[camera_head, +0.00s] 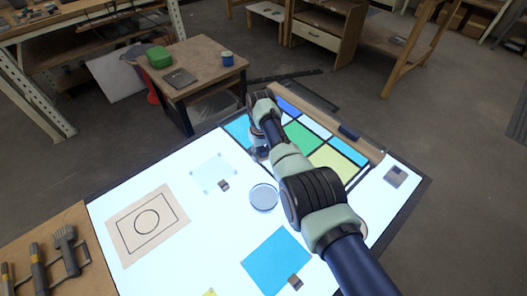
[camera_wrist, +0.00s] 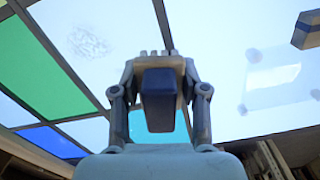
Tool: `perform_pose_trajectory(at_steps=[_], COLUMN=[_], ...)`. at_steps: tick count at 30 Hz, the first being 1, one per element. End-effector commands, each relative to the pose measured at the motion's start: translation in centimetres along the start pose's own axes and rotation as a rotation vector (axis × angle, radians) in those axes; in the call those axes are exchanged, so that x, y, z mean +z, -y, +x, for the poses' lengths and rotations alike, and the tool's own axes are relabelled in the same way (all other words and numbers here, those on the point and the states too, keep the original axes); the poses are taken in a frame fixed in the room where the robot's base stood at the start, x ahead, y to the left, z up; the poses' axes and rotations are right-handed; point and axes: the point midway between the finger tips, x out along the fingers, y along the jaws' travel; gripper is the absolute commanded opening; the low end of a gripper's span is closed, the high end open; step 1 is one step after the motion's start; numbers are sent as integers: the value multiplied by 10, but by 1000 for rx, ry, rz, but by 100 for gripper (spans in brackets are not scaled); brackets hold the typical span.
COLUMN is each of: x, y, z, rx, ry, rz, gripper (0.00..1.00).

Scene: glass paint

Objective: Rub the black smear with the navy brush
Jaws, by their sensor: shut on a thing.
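My gripper (camera_head: 259,149) is over the left part of the coloured glass panel in the head view. In the wrist view my gripper (camera_wrist: 160,95) is shut on the navy brush (camera_wrist: 158,98), a navy block with a pale beige end. The black smear (camera_wrist: 88,42) shows in the wrist view as a faint grey scribble on a white pane, up and left of the brush and apart from it in the picture. I cannot make out the smear in the head view, where my arm covers part of the panel. Whether the brush touches the glass is unclear.
The panel has green (camera_head: 300,137), yellow (camera_head: 333,160) and blue panes between dark strips. A wooden rail (camera_head: 372,150) with a dark navy block (camera_head: 348,131) borders it. A round clear dish (camera_head: 264,198), a cyan sheet (camera_head: 276,262) and a framed circle drawing (camera_head: 147,222) lie on the lit table.

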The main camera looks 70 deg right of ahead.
Motion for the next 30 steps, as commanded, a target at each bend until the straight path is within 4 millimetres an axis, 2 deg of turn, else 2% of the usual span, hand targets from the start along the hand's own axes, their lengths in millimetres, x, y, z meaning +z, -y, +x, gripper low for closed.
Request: perform_pose_trajectory(at_steps=[1,16,21,30], x=[-1,-2,-2,-2], y=[0,8,10,10], z=[-13,-57,-66,-66], rx=[1,2,2,2], ry=[-5,-5,-5,-5], rz=[0,-13,-16,-17], gripper=[0,0,0,0])
